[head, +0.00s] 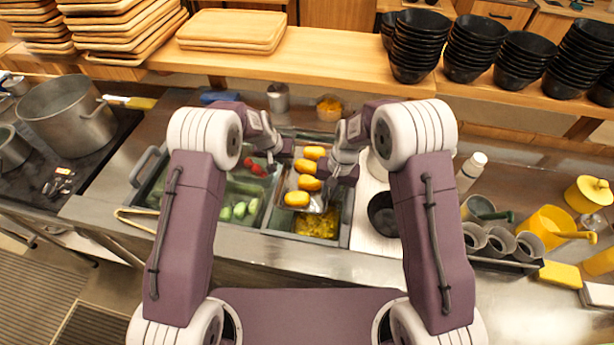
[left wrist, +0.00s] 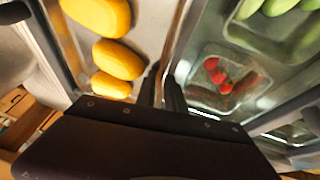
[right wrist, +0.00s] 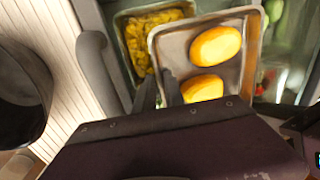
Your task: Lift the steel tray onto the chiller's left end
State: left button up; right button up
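The steel tray (head: 318,206) carries a row of several yellow oval pieces (head: 308,183). It is over the middle of the chiller (head: 255,222), overlapping its compartments, and looks roughly level. My left gripper (head: 284,150) is at the tray's left side; in the left wrist view its fingers (left wrist: 161,88) straddle the tray's rim. My right gripper (head: 340,166) is at the right side; in the right wrist view its fingers (right wrist: 158,92) close around the opposite rim. The chiller's left end holds green pieces (head: 240,209) and red pieces (head: 253,166). The exact gap under the tray is hard to judge.
A shredded yellow topping (head: 316,224) lies in the chiller's right part. A large pot (head: 66,115) stands on the stove at left. Dark bowl stacks (head: 415,45) and wooden trays (head: 232,30) sit on the back shelf. A black bowl (head: 382,213) is right of the chiller.

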pick_arm(q)
jog(key=shift+s+a, duration=0.1)
pick_arm(e)
jog(key=shift+s+a, duration=0.1)
pick_arm(q)
grip_shut()
pick_arm(e)
grip_shut()
dwell(1.1)
